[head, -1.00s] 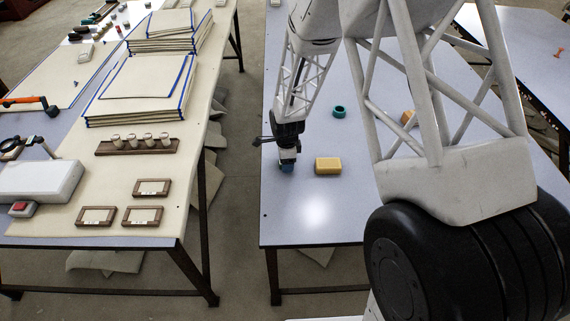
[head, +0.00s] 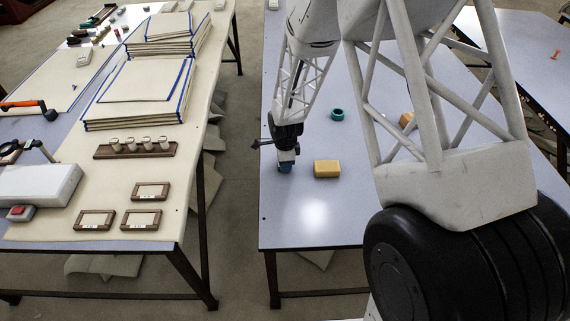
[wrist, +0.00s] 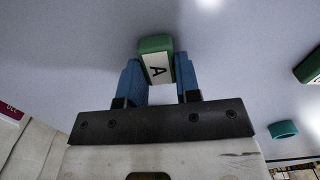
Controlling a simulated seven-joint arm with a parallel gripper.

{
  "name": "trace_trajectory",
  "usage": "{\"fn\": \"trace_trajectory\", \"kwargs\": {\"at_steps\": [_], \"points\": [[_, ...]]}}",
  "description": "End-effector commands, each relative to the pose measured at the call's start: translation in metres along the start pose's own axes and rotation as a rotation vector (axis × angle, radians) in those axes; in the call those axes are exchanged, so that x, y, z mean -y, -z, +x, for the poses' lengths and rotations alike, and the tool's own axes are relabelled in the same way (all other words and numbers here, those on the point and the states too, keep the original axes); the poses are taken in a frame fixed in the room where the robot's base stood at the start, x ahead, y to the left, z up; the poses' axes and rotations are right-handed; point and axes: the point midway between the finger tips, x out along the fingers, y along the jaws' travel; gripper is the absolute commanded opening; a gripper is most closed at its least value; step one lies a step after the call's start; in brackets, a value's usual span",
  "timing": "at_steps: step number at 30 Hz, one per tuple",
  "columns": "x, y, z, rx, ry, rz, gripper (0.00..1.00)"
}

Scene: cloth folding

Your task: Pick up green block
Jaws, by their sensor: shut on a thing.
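The green block (wrist: 156,60) has a white label with a black letter A. It sits between the blue fingers of my gripper (wrist: 158,80) in the wrist view, and the fingers are shut on its sides. In the head view my gripper (head: 286,166) points down at the left part of the right-hand table (head: 314,215). The green block cannot be made out there, hidden by the fingers or too small. I cannot tell whether it touches the table or is just above it.
A yellow block (head: 327,168) lies close to the right of my gripper. A teal ring (head: 337,114) and an orange-tan block (head: 406,119) lie farther back. Another green block (wrist: 309,67) shows at the wrist view's right edge. The table's front is clear.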

Motion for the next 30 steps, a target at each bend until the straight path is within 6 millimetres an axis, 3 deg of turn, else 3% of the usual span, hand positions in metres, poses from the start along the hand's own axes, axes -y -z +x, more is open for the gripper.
{"fn": "trace_trajectory", "kwargs": {"at_steps": [11,30], "points": [[0.000,0.000,-0.035,0.000,0.001,0.000,0.08],[-0.110,0.015,-0.042,0.000,-0.001,0.000,0.08]]}}
